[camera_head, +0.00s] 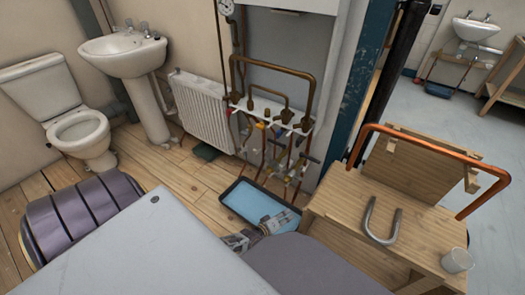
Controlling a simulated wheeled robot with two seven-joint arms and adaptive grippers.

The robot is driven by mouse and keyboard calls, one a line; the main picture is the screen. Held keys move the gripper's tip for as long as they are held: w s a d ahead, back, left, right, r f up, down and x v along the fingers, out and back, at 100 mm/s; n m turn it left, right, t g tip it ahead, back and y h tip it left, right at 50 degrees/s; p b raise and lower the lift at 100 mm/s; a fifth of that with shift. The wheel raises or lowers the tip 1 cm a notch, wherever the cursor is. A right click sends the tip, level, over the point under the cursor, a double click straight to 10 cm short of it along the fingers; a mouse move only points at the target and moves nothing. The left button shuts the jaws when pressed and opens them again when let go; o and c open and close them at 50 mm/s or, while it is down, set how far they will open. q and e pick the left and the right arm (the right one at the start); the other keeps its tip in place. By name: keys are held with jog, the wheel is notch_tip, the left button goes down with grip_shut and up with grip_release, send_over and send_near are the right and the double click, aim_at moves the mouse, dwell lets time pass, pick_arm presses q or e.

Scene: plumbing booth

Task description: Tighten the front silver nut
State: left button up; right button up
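The copper pipework (313,95) stands against the booth's back wall, with several valves and fittings below a white rail (270,117). The silver nuts are too small to tell apart, so I cannot single out the front one. My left gripper (284,220) is low in the middle, in front of the pipework and over the right front part of the blue tray in the picture. It appears apart from the pipes. Its fingers are too small to show whether they are open or shut. My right gripper is not in view.
A blue tray (247,201) lies on the floor below the pipes. A wooden bench (345,205) at the right carries a grey U-shaped piece (368,222), a bent copper pipe (430,146) and a white cup (457,261). A radiator (200,110), basin (122,52) and toilet (75,125) stand left.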

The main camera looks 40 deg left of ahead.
pick_arm(q)
jog(key=shift+s+a+f+m+g+p, duration=1.4)
jog(key=shift+s+f+p, duration=0.85)
jog(key=shift+s, duration=1.1)
jog(key=s+d+r+n+g+y+p, duration=0.1)
jog(key=s+r+p, duration=0.4)
jog(key=p, duration=0.5)
jog(key=shift+s+r+n, duration=0.3)
jog(key=shift+s+r, duration=0.1)
jog(key=shift+s, duration=0.45)
